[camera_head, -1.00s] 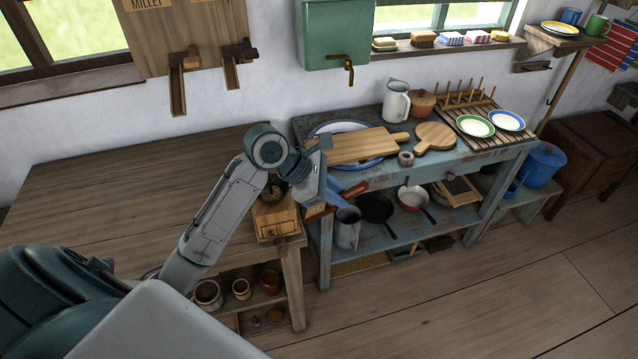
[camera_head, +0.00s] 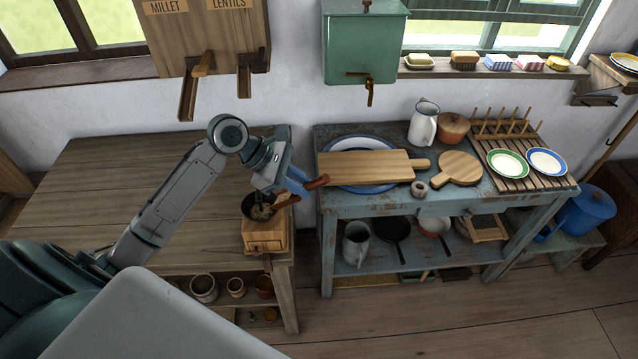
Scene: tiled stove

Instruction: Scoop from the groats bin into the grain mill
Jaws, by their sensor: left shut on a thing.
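The grain mill (camera_head: 264,241) is a small wooden box at the right front corner of the wooden table, with a dark bowl-shaped hopper (camera_head: 250,203) on top. Some pale-brown stuff shows inside the hopper. My left gripper (camera_head: 297,188) is above and just right of the hopper, shut on a brown scoop (camera_head: 317,182). Brown parts of it show on both sides of the blue fingers; its bowl and load are not clear. Wall bins labelled Millet and Lentils (camera_head: 213,45) hang at the top; no bin labelled groats is readable. My right gripper is out of view.
Right of a narrow gap stands a blue bench (camera_head: 345,207) with a wooden board (camera_head: 365,166), a jug (camera_head: 424,122) and plates. A green tank (camera_head: 362,48) hangs above it. The wooden table (camera_head: 110,190) has free room on the left. Pots stand on its lower shelf.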

